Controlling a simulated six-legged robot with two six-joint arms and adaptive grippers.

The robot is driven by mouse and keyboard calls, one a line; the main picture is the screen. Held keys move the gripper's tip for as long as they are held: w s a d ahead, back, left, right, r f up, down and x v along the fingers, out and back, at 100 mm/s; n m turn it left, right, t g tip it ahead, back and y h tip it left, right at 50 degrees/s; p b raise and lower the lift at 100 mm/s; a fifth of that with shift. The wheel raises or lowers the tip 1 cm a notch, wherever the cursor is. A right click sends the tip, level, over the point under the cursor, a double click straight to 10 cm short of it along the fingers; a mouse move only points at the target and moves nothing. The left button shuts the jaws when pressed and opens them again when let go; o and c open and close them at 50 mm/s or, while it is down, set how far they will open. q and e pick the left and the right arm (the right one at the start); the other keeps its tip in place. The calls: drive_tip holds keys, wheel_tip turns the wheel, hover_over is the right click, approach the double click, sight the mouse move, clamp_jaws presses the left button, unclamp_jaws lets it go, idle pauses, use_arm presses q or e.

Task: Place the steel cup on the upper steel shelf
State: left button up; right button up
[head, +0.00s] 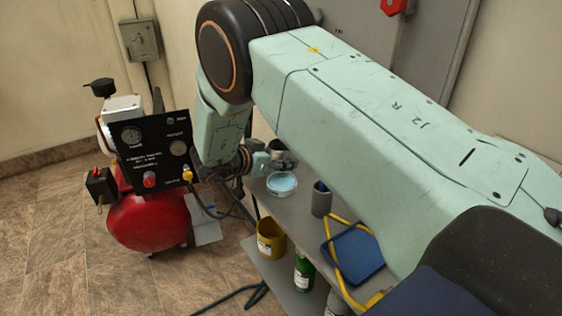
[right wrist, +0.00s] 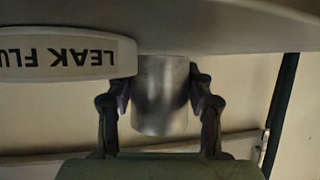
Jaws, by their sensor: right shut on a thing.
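The steel cup (right wrist: 160,105) is a plain shiny cylinder in the right wrist view, which shows the scene upside down. My right gripper (right wrist: 160,88) is shut on it, with one finger on each side. In the head view my right gripper (head: 266,161) is small and partly hidden by my own arm, over the far end of the upper steel shelf (head: 299,211). The cup's end meets the grey shelf surface in the wrist view, but I cannot tell whether they touch. My left gripper is not in view.
A leak fluid label (right wrist: 68,57) is close beside the cup. Below are yellow (head: 270,240) and green (head: 303,272) containers. A red compressor (head: 150,218) stands left.

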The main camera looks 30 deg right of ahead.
drive_tip(key=shift+w+d+f, duration=0.1)
drive_tip(key=shift+w+f, duration=0.2)
drive_tip(key=shift+s, duration=0.15)
drive_tip(key=shift+s, duration=0.1)
drive_tip(key=o, duration=0.8)
drive_tip(key=shift+c, duration=0.2)
drive_tip(key=o, duration=0.4)
drive_tip(key=shift+w+f, duration=0.2)
drive_tip(key=shift+f, duration=0.05)
drive_tip(key=shift+o, duration=0.2)
drive_tip(key=shift+s, duration=0.15)
drive_tip(key=shift+r, duration=0.1)
drive_tip(key=shift+r, duration=0.1)
